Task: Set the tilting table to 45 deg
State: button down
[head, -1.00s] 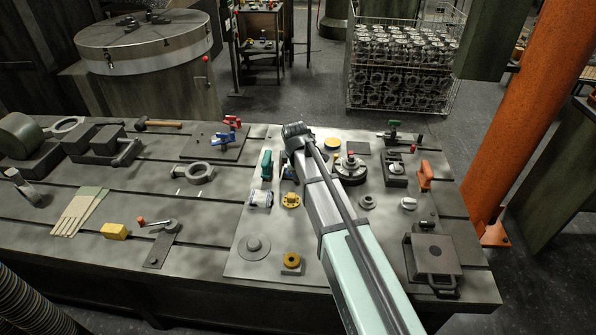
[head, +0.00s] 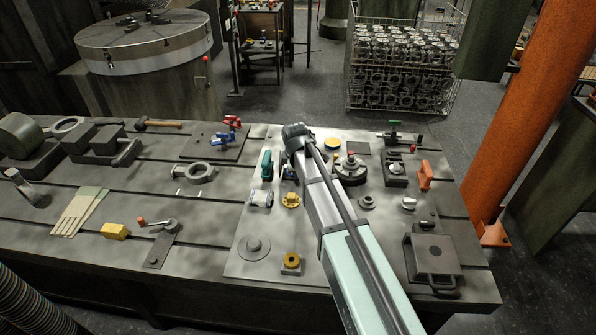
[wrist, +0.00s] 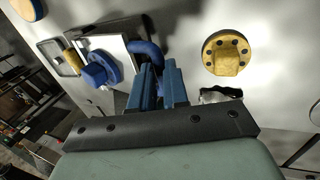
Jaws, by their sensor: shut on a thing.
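My gripper (wrist: 158,82) has two blue fingers and is shut on a curved blue handle (wrist: 148,52) in the wrist view. The handle's lower end goes out of sight between the fingers. Beside it is a blue round knob (wrist: 100,70) in front of a pale plate with a dark frame (wrist: 108,36), which looks like the tilting table. I cannot read its angle or any scale. In the head view my arm covers most of this spot; only a bit of blue (head: 288,173) shows left of the arm, and the fingertips are hidden.
A yellow flanged piece (wrist: 224,52) is to the right of my gripper; it also shows in the head view (head: 291,200). A teal part (head: 267,165) and a clear cylinder (head: 260,198) stand close on the left. A round black fixture (head: 351,171) is right of my arm.

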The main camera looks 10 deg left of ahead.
dwell(0.4)
jog(key=shift+w+r+g, duration=0.8)
jog(key=shift+w+r, duration=0.55)
jog(key=shift+r, duration=0.25)
jog(key=shift+w+r+g, duration=0.8)
jog(key=shift+w+r, duration=0.5)
jog(key=shift+r, duration=0.3)
jog(key=shift+w, duration=0.1)
jog(key=c, duration=1.4)
grip_release()
jog(key=shift+f, duration=0.1)
jog(key=shift+o, duration=1.4)
